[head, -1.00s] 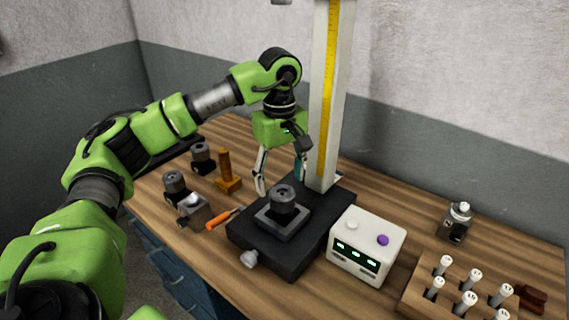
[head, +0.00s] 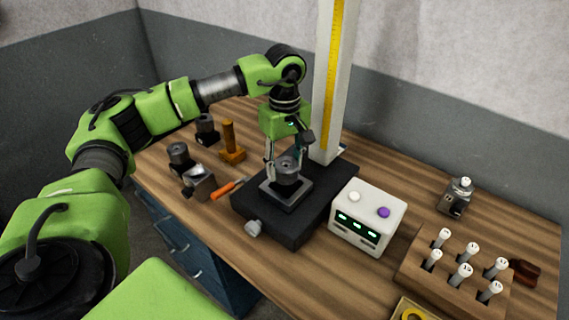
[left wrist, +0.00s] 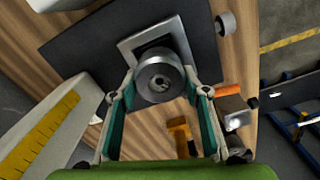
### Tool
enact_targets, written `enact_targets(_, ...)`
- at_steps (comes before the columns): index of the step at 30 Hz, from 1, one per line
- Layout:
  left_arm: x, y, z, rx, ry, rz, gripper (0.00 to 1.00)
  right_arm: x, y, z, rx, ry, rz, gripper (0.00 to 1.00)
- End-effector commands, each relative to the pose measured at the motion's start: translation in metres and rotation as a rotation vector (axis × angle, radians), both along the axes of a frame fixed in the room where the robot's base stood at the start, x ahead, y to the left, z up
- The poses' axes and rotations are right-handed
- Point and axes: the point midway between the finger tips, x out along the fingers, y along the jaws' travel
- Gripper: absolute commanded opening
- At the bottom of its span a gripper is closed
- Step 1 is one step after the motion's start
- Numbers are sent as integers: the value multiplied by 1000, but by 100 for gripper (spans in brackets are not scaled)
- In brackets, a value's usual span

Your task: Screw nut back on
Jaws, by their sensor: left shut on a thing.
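A round grey metal nut (head: 288,168) sits on top of a dark cylindrical holder (head: 287,182), which stands upright on a square grey block on the black base (head: 308,226). In the left wrist view the nut (left wrist: 160,76) shows end-on, with a hole in its middle. My left gripper (head: 284,170) comes down from above and is shut on the nut, one fingertip on each side. The gripper (left wrist: 158,94) shows the same way in the left wrist view. The nut's thread and how far it is screwed on cannot be seen. My right gripper is out of view.
A white column with a yellow scale (head: 331,80) rises behind the base. A white control box (head: 367,222) stands to the right. Dark holders (head: 178,153), an orange-handled tool (head: 226,189) and a brown stand (head: 231,145) are left. A wooden rack (head: 452,268) is front right.

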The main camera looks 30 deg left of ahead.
Motion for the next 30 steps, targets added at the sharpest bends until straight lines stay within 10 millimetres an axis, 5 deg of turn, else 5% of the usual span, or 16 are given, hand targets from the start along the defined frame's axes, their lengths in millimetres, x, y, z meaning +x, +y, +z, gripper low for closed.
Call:
enact_targets(21, -1, 1, -1, 2, 5, -627, 18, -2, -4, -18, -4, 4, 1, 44)
enact_targets(29, -2, 2, 0, 2, 8, -674, 18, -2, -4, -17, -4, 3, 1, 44)
enact_targets(30, -2, 2, 0, 2, 9, -674, 45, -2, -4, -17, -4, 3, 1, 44)
